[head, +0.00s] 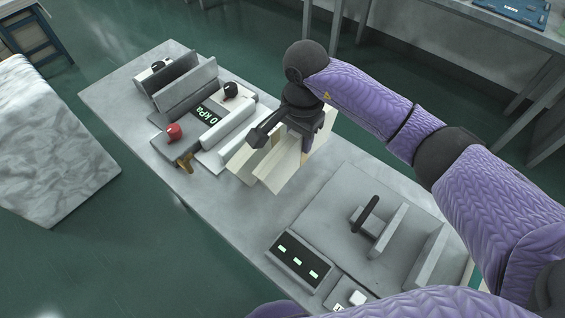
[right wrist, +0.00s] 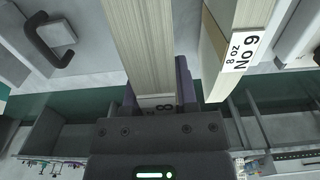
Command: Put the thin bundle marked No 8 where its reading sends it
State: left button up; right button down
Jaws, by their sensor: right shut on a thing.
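My right gripper (head: 302,132) is shut on a cream bundle (right wrist: 140,45) in the right wrist view. A label at the bundle's near end shows an 8, partly hidden by the gripper. In the head view the gripper is above the middle of the bench, among pale bundles (head: 268,172); which one it holds is hard to tell there. My left gripper is not in view.
A device with a kPa display (head: 207,115), a red knob (head: 173,132) and upright grey plates (head: 187,82) occupies the bench's left part. A panel with green readouts (head: 299,262) and a grey unit with a black handle (head: 368,215) stand nearer right. The bench's left front edge is clear.

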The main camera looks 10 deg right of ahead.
aim_at(299, 155)
notch_tip(299, 155, down, 6)
jog(key=shift+r+b, duration=0.1)
jog(key=shift+b, duration=0.55)
jog(key=shift+d+f, duration=0.1)
jog(key=shift+f, duration=0.1)
jog(key=shift+c, duration=1.9)
grip_release()
jog(key=shift+r, duration=0.4)
notch_tip(299, 155, up, 12)
jog(key=p, duration=0.2)
jog(key=shift+f+p, duration=0.15)
jog(key=shift+p, duration=0.2)
